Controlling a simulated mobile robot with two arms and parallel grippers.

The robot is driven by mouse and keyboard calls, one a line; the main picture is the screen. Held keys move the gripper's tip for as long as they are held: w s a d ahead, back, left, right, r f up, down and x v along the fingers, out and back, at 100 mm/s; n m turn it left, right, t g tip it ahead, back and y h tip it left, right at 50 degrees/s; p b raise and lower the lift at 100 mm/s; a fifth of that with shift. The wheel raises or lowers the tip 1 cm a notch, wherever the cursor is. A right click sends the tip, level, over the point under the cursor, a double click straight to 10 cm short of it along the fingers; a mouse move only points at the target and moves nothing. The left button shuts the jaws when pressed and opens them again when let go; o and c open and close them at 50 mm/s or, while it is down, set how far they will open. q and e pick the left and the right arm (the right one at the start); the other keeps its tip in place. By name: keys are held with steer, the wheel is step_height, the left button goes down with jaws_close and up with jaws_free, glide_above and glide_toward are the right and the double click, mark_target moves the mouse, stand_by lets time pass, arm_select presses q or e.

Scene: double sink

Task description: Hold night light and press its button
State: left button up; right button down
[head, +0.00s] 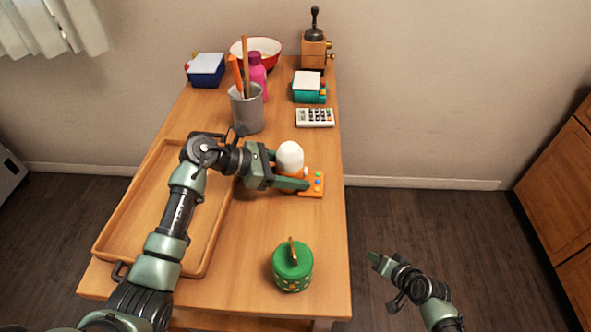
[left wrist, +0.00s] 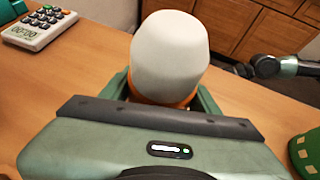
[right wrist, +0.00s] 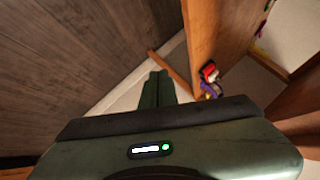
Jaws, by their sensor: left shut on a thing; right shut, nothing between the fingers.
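The night light (head: 290,157) has a white dome on an orange base and stands upright near the table's right edge. My left gripper (head: 291,177) is shut on it, with a finger on either side of the base. In the left wrist view, the white dome of the night light (left wrist: 169,50) rises between the fingers, and little of the orange base shows. I cannot make out its button for certain. My right gripper (head: 374,258) is shut and empty, off the table's right side. Its closed fingers (right wrist: 157,88) show in the right wrist view.
An orange pad with coloured buttons (head: 313,184) lies beside the night light. A green lidded jar (head: 293,268) stands near the front right edge. A wooden tray (head: 104,243) lies under my left arm. A grey cup (head: 247,112) and calculator (head: 315,118) are behind.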

mark_target(319, 186)
steer(key=w+a+r+n+t+y, duration=0.1)
steer(key=w+a+r+y, duration=0.25)
steer(key=r, duration=1.05)
steer(key=w+a+r+t+y, duration=0.2)
steer(key=w+a+r+y, duration=0.15)
steer(key=r, duration=1.05)
steer(key=shift+h, duration=0.3)
steer(key=shift+s+a+r, duration=0.1)
steer(key=shift+a, duration=2.3)
steer(key=shift+s+a, duration=0.1)
steer(key=shift+a, duration=2.3)
steer(key=shift+a, duration=0.1)
steer(key=shift+a, duration=0.35)
steer(key=shift+a, duration=0.25)
steer(key=shift+d, duration=0.7)
